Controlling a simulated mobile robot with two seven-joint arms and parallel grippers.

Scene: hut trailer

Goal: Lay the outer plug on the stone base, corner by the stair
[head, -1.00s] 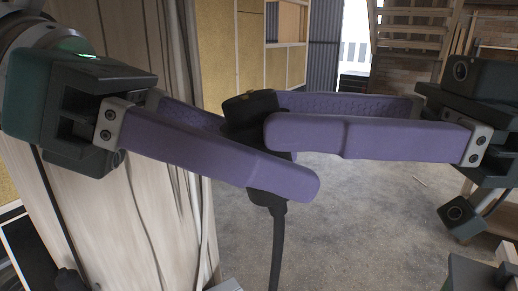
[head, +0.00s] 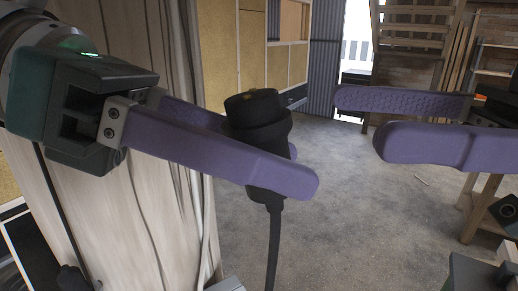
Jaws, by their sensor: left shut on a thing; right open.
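The outer plug (head: 256,116) is a black, thick cylindrical connector with a black cable (head: 273,245) hanging down from its lower end. It is held upright, slightly tilted, in the middle of the head view. My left gripper (head: 292,165) is shut on the plug, with its purple fingers on either side of the body. My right gripper (head: 362,122) is open and empty to the right of the plug, its fingertips apart from it. I cannot make out the stone base in this view.
A pale wooden panel (head: 140,215) stands close at the left, behind my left gripper. A wooden stair (head: 412,42) is at the back right. Grey concrete floor (head: 345,220) lies open in the middle. A wooden stand (head: 482,205) is at the right.

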